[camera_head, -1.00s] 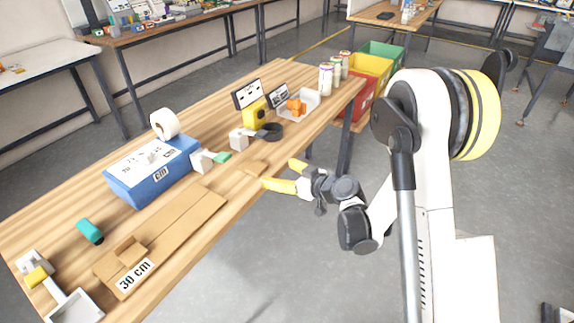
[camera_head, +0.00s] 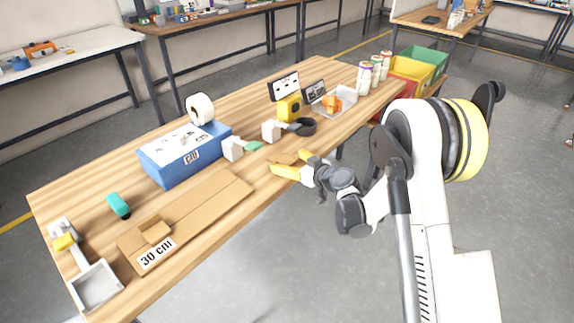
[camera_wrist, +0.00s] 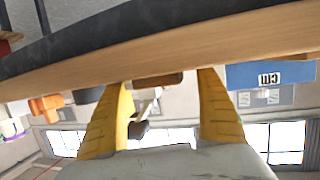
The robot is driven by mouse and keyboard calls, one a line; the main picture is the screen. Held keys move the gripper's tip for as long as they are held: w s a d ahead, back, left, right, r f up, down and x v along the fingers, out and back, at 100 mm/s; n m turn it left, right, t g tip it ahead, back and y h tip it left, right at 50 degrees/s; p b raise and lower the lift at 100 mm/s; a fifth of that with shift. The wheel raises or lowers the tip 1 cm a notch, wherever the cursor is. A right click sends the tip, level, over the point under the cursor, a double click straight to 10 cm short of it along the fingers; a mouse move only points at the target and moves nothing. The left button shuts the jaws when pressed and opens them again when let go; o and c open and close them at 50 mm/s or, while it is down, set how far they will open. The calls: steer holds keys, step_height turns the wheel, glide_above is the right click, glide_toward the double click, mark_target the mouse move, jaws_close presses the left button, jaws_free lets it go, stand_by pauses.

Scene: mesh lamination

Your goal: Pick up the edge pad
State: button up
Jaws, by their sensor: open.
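A small brown pad, which looks like the edge pad (camera_head: 282,158), lies at the near edge of the wooden table (camera_head: 225,215). My gripper (camera_head: 287,163) is open at that edge, with its yellow fingers pointing toward the table and partly in front of the pad. In the wrist view the pad (camera_wrist: 157,80) shows between the two spread fingertips of my gripper (camera_wrist: 164,79), beside the table edge. No contact is visible, and the gap to the pad is hard to judge.
A cardboard strip marked 30 cm (camera_head: 205,205) lies left of my gripper. A blue box (camera_head: 170,168), a white block (camera_head: 233,149) and a black ring (camera_head: 304,127) stand farther back. The table edge (camera_wrist: 200,45) is close to my fingers.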

steer(key=c, duration=1.1)
steer(key=shift+c, duration=0.2)
steer(key=shift+r, duration=0.15)
